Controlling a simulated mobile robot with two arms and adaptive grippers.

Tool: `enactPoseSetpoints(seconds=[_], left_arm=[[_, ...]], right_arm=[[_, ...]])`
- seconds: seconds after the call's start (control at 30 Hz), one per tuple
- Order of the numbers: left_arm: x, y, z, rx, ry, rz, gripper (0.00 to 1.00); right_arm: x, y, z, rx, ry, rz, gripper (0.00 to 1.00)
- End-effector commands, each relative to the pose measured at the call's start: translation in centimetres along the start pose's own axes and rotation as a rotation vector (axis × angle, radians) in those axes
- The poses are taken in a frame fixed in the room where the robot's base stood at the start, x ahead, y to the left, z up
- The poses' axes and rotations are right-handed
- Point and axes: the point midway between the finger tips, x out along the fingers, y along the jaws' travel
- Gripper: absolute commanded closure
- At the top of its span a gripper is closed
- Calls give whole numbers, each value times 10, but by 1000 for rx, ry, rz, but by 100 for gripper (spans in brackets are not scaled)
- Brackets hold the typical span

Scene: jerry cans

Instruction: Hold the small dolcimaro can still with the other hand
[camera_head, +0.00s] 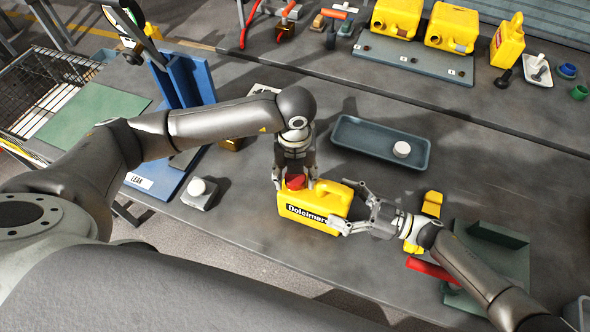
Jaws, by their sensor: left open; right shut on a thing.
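The small yellow Dolcimaro can (308,214) stands on the grey workbench, its label facing me. It has a red cap (294,182) on its left end and a handle on top. My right gripper (354,208) comes from the right and is shut on the can's right end, one finger along the front side. My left gripper (294,178) points down over the cap. Its fingers are open on either side of the cap; whether they touch it cannot be told.
A blue-grey tray (350,149) with a white cap (401,149) lies behind the can. A white-topped block (199,192) and a blue stand (186,82) are to the left. Yellow cans (452,27) stand at the back. A green fixture (497,247) is at the right.

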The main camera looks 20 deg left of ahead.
Motion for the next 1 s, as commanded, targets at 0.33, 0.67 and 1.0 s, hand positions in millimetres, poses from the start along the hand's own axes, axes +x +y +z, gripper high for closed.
enactPoseSetpoints(seconds=[0.33,0.67,1.0], left_arm=[[0,0,0,0,0,0,70],[0,0,0,102,-1,0,83],[0,0,1,682,-2,2,83]], right_arm=[[0,0,0,0,0,1,87],[0,0,0,0,0,1,87],[0,0,0,0,0,1,87]])
